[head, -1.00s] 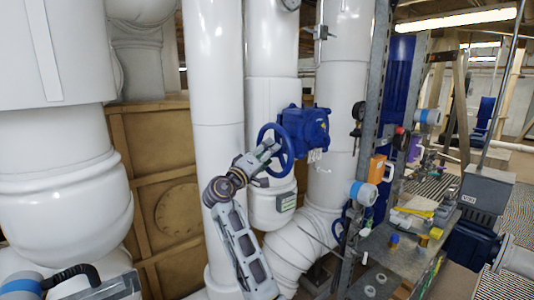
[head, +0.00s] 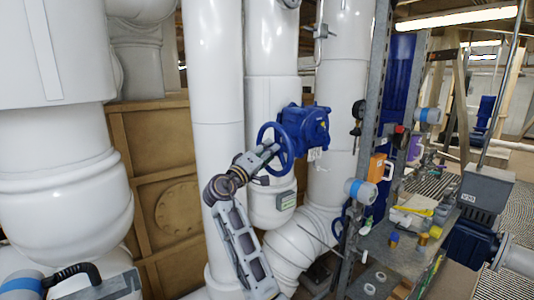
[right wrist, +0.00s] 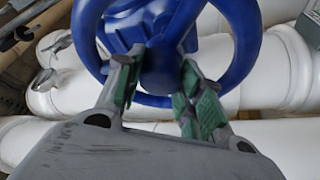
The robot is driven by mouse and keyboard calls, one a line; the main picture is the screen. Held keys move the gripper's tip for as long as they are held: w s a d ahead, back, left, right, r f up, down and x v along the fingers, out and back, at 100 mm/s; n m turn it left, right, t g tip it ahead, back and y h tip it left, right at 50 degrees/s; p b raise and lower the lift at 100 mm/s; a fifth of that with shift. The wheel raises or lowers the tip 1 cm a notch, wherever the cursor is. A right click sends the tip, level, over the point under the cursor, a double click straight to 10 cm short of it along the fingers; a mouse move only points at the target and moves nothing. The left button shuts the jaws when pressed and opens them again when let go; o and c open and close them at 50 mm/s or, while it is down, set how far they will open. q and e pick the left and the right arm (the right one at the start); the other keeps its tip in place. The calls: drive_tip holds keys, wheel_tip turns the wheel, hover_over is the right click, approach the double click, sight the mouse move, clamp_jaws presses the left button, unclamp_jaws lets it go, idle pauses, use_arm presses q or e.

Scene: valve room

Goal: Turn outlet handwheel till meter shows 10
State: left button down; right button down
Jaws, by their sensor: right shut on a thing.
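The blue handwheel (head: 288,150) stands on a blue gearbox (head: 312,126) at a white vertical pipe, in the middle of the head view. My right gripper (head: 274,150) reaches it from the lower left. In the right wrist view the handwheel (right wrist: 243,45) fills the top. The fingers of my right gripper (right wrist: 162,85) sit on both sides of its round hub and are shut on it. A small box with a greenish display (head: 286,200) is on the pipe below the wheel; its reading is too small to tell.
A grey metal post (head: 368,130) and a cluttered bench (head: 395,255) stand right of the wheel. A blue-and-white round instrument (head: 360,192) is beside the post. Large white pipes (head: 216,90) stand close on the left, before a brown panelled wall (head: 165,185).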

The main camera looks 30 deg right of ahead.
drive_tip(key=shift+n+y+p, duration=0.4)
drive_tip(key=shift+n+p, duration=0.2)
drive_tip(key=shift+n, duration=0.3)
drive_tip(key=c, duration=0.9)
unclamp_jaws()
drive_tip(key=shift+c, duration=0.2)
drive_tip(key=shift+a, duration=0.15)
drive_tip(key=v, duration=1.2)
drive_tip(key=shift+s+f, duration=0.1)
idle(1.6)
